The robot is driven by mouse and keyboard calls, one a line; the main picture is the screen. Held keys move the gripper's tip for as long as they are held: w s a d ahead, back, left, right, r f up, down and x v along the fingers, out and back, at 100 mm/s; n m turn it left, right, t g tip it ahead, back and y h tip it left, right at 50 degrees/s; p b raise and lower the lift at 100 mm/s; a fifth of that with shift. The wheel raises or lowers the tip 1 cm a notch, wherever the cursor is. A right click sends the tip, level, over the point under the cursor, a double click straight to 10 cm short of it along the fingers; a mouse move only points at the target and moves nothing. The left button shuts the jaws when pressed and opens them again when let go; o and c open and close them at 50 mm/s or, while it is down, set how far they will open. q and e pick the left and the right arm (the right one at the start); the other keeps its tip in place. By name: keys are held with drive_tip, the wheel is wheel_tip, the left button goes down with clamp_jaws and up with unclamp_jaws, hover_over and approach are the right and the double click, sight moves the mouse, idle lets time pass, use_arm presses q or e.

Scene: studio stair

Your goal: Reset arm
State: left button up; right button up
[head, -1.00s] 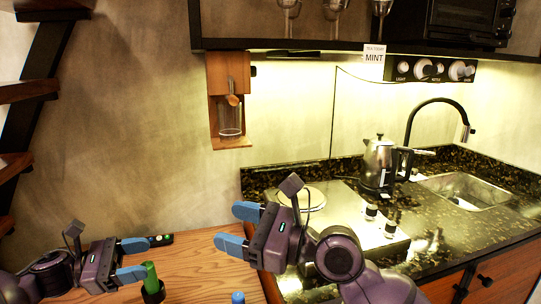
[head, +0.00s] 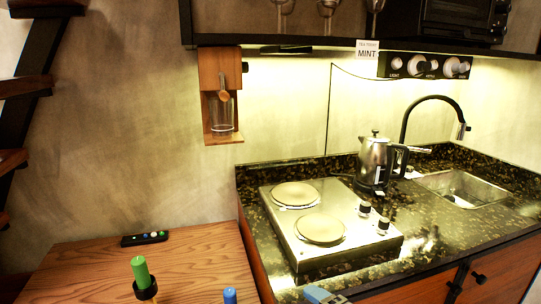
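Only a blue fingertip of my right gripper (head: 320,295) shows, at the bottom edge in front of the counter. The rest of that gripper is cut off, so its opening cannot be seen. My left gripper is out of view.
A wooden table (head: 190,265) holds a green candle-like object (head: 140,273) in a dark holder, a blue-topped object (head: 230,296) and a black remote (head: 145,239). The dark counter (head: 420,240) bears a two-plate hob (head: 350,255) and a steel kettle (head: 375,162). A sink (head: 462,188) is at right.

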use_arm(q)
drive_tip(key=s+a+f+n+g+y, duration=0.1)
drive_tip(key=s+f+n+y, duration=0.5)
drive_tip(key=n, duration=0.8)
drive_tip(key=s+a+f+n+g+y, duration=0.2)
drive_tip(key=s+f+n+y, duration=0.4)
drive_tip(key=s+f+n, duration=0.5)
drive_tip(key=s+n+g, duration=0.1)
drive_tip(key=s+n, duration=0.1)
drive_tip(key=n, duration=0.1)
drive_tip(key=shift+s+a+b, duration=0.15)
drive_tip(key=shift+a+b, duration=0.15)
drive_tip(key=shift+b, duration=0.1)
use_arm(e)
drive_tip(key=s+d+f+n+g+h, duration=0.1)
drive_tip(key=s+d+f+n+h, duration=0.9)
drive_tip(key=s+d+f+n, duration=0.4)
drive_tip(key=s+d+f, duration=0.5)
drive_tip(key=s+f, duration=0.2)
drive_tip(key=shift+s+f+g, duration=0.15)
drive_tip(key=shift+f+g, duration=0.15)
drive_tip(key=shift+g, duration=0.1)
